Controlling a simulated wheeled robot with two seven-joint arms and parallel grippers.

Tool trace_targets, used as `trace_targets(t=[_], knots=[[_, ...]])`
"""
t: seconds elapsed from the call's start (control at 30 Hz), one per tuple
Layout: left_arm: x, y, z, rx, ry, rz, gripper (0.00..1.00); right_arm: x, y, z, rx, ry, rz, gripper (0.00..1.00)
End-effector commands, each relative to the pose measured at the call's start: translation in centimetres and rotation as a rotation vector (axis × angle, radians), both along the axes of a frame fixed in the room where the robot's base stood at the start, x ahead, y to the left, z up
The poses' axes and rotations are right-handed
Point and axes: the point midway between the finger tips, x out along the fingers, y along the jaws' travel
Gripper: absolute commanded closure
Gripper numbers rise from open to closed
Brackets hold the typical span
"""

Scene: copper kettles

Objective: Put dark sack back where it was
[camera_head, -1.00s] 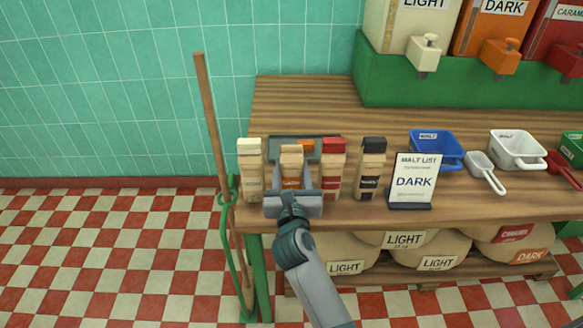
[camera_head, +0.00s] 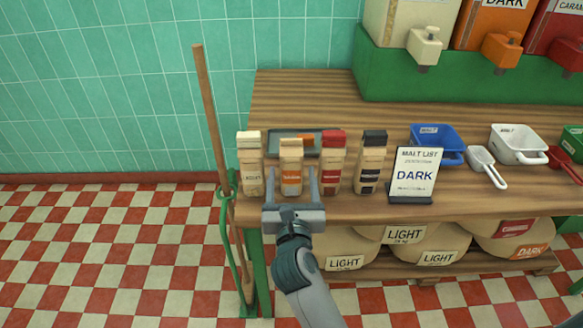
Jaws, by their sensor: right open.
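A small paper sack with an orange label and orange top (camera_head: 291,158) stands upright near the table's front edge. Its small label print is too blurred to read, but its orange matches the dispenser marked DARK. My right gripper (camera_head: 294,180) is open in front of this sack, its two fingers pointing at it on either side of its lower part. I cannot tell whether they touch it. A white-topped sack (camera_head: 250,165) stands left of it, and red-topped (camera_head: 332,163) and black-topped (camera_head: 371,163) sacks stand right of it. My left gripper is not in view.
A grey tray (camera_head: 276,145) lies behind the sacks with something orange in it. A malt list sign (camera_head: 414,175) reading DARK, a blue scoop tub (camera_head: 436,141) and a white tub (camera_head: 516,148) stand to the right. A broom handle (camera_head: 210,115) leans at the left table corner.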

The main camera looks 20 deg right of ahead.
Motion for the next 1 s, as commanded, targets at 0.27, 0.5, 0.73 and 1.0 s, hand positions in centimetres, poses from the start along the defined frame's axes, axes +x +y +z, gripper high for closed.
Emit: trace_targets(t=[0.27, 0.5, 0.73, 1.0], knots=[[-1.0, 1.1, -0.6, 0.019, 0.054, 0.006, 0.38, -4.4, 1.3, -0.2, 0.002, 0.001, 0.001, 0.36], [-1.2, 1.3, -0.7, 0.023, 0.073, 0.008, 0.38, -5.8, 1.7, 0.0, 0.002, 0.0, 0.0, 0.36], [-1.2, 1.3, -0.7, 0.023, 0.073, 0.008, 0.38, -5.8, 1.7, 0.0, 0.001, 0.001, 0.0, 0.36], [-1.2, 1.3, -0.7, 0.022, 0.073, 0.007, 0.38, -5.8, 1.7, 0.1, 0.0, 0.0, 0.0, 0.36]])
